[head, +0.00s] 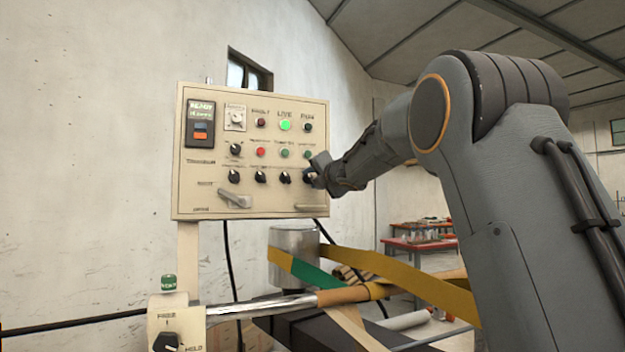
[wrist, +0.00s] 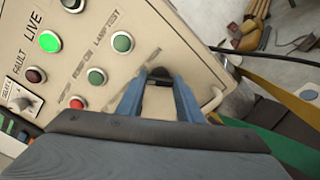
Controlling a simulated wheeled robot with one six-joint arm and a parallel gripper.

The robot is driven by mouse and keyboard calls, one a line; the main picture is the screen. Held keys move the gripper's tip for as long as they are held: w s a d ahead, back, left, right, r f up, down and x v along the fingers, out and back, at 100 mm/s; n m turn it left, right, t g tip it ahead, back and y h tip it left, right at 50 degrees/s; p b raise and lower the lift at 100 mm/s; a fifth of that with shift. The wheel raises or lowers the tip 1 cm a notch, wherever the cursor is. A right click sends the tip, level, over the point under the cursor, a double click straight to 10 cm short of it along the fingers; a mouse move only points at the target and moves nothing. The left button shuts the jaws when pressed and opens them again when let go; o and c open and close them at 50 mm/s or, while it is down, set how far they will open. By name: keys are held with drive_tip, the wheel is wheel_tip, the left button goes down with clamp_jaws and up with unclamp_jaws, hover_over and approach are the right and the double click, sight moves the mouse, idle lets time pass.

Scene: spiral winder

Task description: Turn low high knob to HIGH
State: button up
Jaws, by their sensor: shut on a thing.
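A beige control panel (head: 250,150) on a post carries lamps, buttons and a row of black knobs. My gripper (head: 316,174) is at the right end of the lower knob row, seen from the side. In the wrist view its two blue-grey fingers (wrist: 159,90) are closed on a black knob (wrist: 158,73), one on each side. That knob is mostly hidden by my gripper in the head view. Its label and pointer direction cannot be read, so I cannot tell whether it stands at LOW or HIGH.
Other black knobs (head: 260,177) lie left of the gripped one. A lit green LIVE lamp (head: 285,125) is above. A lever handle (head: 236,199) sits at lower left. Below are a metal cylinder (head: 293,240) and yellow and green strips. A pale bar handle (wrist: 212,100) is near my fingers.

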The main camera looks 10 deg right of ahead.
drive_tip(key=m+p, duration=0.3)
drive_tip(key=shift+r+m, duration=0.1)
drive_tip(key=shift+m, duration=0.3)
drive_tip(key=m+p, duration=0.2)
drive_tip(key=m, duration=0.1)
drive_tip(key=shift+m+p, duration=0.35)
drive_tip(key=shift+m, duration=0.05)
drive_tip(key=m+p, duration=0.3)
drive_tip(key=m, duration=0.1)
drive_tip(key=shift+m+p, duration=0.95)
drive_tip(key=shift+m, duration=0.15)
drive_tip(key=o, duration=1.1)
